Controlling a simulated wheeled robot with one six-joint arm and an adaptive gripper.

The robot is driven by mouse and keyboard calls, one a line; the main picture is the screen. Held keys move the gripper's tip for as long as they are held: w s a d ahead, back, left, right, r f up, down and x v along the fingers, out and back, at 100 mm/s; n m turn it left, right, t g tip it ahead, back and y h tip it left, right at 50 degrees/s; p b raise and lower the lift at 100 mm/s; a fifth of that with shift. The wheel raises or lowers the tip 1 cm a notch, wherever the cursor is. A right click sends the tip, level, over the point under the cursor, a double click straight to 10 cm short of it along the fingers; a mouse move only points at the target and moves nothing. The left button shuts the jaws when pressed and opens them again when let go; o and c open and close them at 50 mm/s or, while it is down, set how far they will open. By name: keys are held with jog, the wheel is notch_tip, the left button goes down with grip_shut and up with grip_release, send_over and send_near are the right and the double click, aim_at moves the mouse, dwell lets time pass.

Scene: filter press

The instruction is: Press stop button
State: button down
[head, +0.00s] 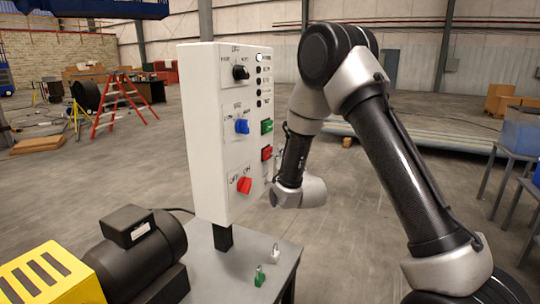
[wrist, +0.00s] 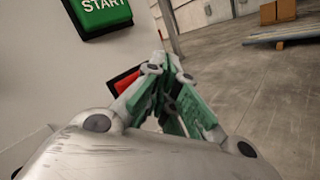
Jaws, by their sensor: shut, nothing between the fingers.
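The white control panel (head: 215,130) stands on a post above a small table. On its right side are a green start button (head: 267,126) and, below it, a red button (head: 267,153). In the wrist view the green button (wrist: 101,12) reads START, and the red button (wrist: 126,82) is partly hidden behind my fingers. My gripper (wrist: 168,62) is shut and empty, with its fingertips just right of the red button. I cannot tell whether they touch it. In the head view the gripper is mostly hidden beside the panel.
The panel front carries a black knob (head: 240,72), a blue knob (head: 242,126) and a red knob (head: 244,186). A black motor (head: 135,240) stands below left. Open floor lies right of the panel.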

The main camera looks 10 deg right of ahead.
jog(key=shift+s+d, duration=0.15)
jog(key=shift+d, duration=0.1)
jog(key=s+d, duration=0.1)
jog(key=d, duration=0.1)
jog(key=s+d, duration=0.2)
dwell(0.5)
dwell(0.5)
